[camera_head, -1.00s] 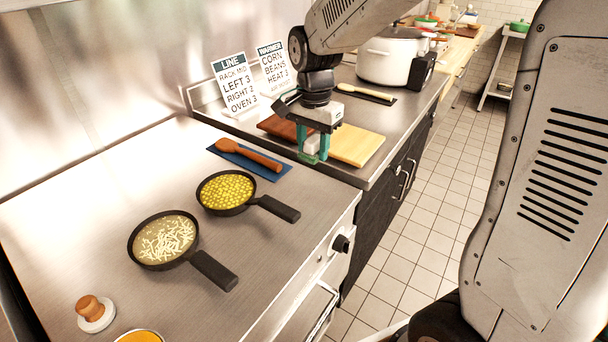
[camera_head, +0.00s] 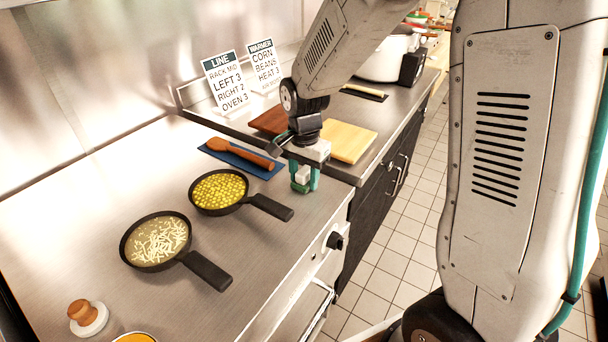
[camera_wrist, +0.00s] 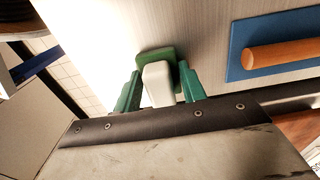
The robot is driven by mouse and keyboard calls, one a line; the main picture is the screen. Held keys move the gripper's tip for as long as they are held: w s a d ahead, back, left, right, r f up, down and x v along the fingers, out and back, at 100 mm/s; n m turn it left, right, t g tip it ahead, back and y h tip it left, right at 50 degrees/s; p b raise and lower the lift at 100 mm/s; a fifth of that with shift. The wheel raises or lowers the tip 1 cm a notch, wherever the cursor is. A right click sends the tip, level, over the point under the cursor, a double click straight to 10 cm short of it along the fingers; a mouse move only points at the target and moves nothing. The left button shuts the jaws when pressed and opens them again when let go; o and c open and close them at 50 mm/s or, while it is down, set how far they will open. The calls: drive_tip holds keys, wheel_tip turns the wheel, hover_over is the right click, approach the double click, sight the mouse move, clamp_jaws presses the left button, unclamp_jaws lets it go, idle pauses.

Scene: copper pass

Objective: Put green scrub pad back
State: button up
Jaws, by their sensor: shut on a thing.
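The green scrub pad (camera_head: 299,188) has a white block handle on top. It is between the teal fingers of my gripper (camera_head: 304,177), which is shut on the handle. In the head view it is at the steel top's right side, near the front edge, right of the blue mat. I cannot tell whether its underside touches the steel. In the wrist view the green pad (camera_wrist: 153,56) shows beyond the white handle (camera_wrist: 157,85), with my gripper's fingers (camera_wrist: 158,88) on both sides.
A wooden spoon (camera_head: 237,152) lies on the blue mat (camera_head: 273,172). Two black pans, of corn (camera_head: 219,191) and white shreds (camera_head: 158,240), stand to the left. A cutting board (camera_head: 346,142), two signs (camera_head: 228,82) and a pot (camera_head: 381,62) are behind. Bare steel lies between mat and front edge.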

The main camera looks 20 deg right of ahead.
sight(304, 171)
drive_tip(key=o, duration=0.9)
drive_tip(key=shift+f, duration=0.1)
drive_tip(key=shift+o, duration=0.2)
wheel_tip(304, 171, up, 12)
drive_tip(key=s+d+r+n, duration=0.1)
drive_tip(key=s+n, duration=0.4)
drive_tip(key=s, duration=0.8)
drive_tip(key=s+d+r+n+t, duration=0.1)
drive_tip(key=s+n, duration=0.5)
drive_tip(key=s, duration=0.7)
wheel_tip(304, 171, up, 3)
drive_tip(key=shift+d+f, duration=0.1)
drive_tip(key=shift+d, duration=0.5)
